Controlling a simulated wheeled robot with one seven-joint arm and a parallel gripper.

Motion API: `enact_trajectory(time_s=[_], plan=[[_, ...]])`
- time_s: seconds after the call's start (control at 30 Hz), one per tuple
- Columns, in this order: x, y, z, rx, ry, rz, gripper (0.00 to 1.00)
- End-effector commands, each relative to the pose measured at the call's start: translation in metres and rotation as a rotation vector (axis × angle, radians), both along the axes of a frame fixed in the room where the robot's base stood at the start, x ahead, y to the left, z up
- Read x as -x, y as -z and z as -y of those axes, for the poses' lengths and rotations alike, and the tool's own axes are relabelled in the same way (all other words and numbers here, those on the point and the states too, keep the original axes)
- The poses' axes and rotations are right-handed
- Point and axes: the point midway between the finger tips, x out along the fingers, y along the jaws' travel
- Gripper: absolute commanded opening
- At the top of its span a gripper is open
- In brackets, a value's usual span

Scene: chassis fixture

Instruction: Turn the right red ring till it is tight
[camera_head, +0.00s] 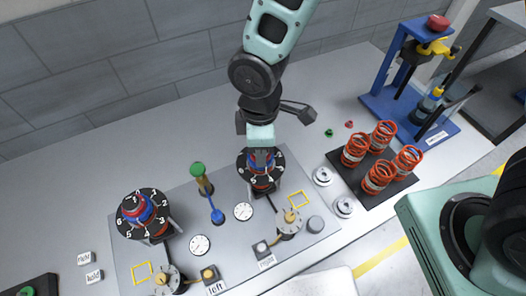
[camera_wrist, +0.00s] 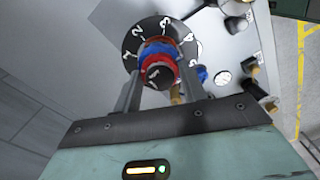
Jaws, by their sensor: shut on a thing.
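The right red ring (camera_wrist: 161,64) sits with a blue ring (camera_wrist: 154,49) on a dark central post, over a black dial (camera_wrist: 133,40) with white numbers. In the head view the right dial (camera_head: 243,172) stands behind the plate label "right" (camera_head: 267,262). My gripper (camera_head: 262,158) comes down onto this stack from above. In the wrist view its two fingers (camera_wrist: 162,75) stand on either side of the red ring and are shut on it. In the head view the hand hides part of the ring. The left dial (camera_head: 127,225) carries another red and blue stack.
A green-topped post (camera_head: 198,170) and round gauges (camera_head: 243,211) stand between the dials. Red springs (camera_head: 379,177) stand on a black tray at the right. A blue press stand (camera_head: 389,75) is at the back right. Loose labelled blocks (camera_head: 94,276) lie at the front left.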

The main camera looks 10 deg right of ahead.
Motion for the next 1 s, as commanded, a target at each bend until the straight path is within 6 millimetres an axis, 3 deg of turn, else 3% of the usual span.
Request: enact_trajectory(time_s=[0.43,0.77,0.8,0.83,1.0], plan=[[0.0000,0.0006,-0.0004,-0.001,0.561,0.001,0.16],[0.0000,-0.0003,-0.0001,0.000,0.648,0.000,0.16],[0.0000,-0.0003,-0.0001,0.000,0.647,0.000,0.44],[0.0000,-0.0003,-0.0001,0.000,0.647,0.000,0.50],[0.0000,-0.0002,0.0000,0.000,0.645,0.000,0.50]])
